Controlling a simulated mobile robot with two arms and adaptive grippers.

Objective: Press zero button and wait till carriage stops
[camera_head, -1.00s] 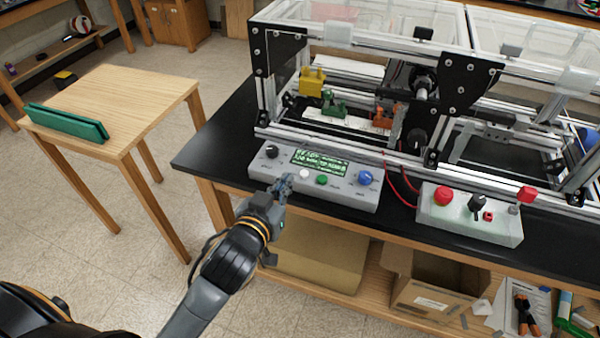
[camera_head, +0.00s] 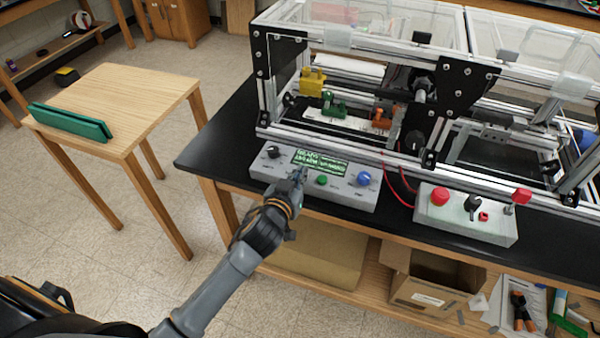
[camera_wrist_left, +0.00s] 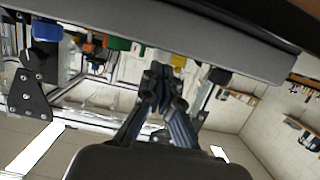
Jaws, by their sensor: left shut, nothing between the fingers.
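The grey control box (camera_head: 262,172) stands on the front edge of the black bench top. It has a lit green display (camera_head: 320,162), a black knob (camera_head: 274,152), a green button (camera_head: 321,180) and a blue knob (camera_head: 363,178). My left gripper (camera_head: 300,176) is shut and empty, with its fingertips at the box face just left of the green button. In the left wrist view the shut fingers (camera_wrist_left: 160,76) point at the box, and the blue knob (camera_wrist_left: 47,31) shows too.
The extrusion frame (camera_head: 340,150) stands behind the box, holding yellow (camera_head: 312,82), green (camera_head: 333,104) and orange (camera_head: 382,117) parts. A second box (camera_head: 462,222) with a red button (camera_head: 440,196) stands to the right. A wooden table (camera_head: 130,100) is at left.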

